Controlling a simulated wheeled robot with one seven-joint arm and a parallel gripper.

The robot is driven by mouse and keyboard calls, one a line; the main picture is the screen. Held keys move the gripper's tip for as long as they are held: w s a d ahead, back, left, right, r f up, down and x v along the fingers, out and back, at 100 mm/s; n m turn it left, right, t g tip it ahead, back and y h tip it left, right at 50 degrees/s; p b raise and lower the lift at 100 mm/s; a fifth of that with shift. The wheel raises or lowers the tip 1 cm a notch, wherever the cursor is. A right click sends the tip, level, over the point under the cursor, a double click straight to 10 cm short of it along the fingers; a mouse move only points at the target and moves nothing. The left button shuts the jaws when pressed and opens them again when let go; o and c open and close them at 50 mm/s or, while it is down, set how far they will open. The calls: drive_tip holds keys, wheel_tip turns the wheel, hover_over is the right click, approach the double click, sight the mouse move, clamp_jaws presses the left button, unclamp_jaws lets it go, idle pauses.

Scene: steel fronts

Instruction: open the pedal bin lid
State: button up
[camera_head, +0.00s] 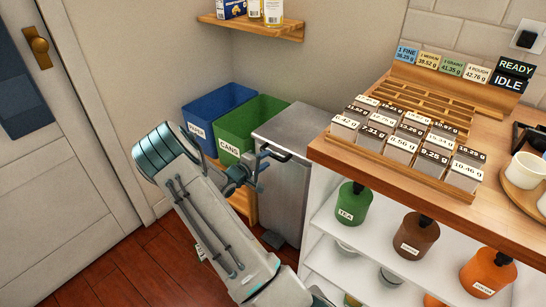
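The pedal bin (284,197) is a tall grey steel box standing between the green bin and the wooden counter. Its flat lid (297,128) looks closed, with a dark handle (275,153) at its front upper edge. A dark pedal (272,240) shows at its foot. My gripper (258,172) is at the upper front left of the pedal bin, close to the handle. Whether it touches the handle cannot be told. Its fingers are small and partly hidden, so their opening is unclear. My arm covers part of the floor in front of the bin.
A blue bin (217,108) and a green bin (248,122) marked CANS stand left of the pedal bin. The wooden counter (400,185) with labelled blocks is close on the right, above white shelves with bottles. A small wall shelf (252,27) hangs above.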

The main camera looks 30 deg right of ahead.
sight(271, 156)
drive_tip(key=x, duration=0.5)
drive_tip(key=shift+d, duration=0.15)
drive_tip(key=shift+w, duration=0.1)
clamp_jaws()
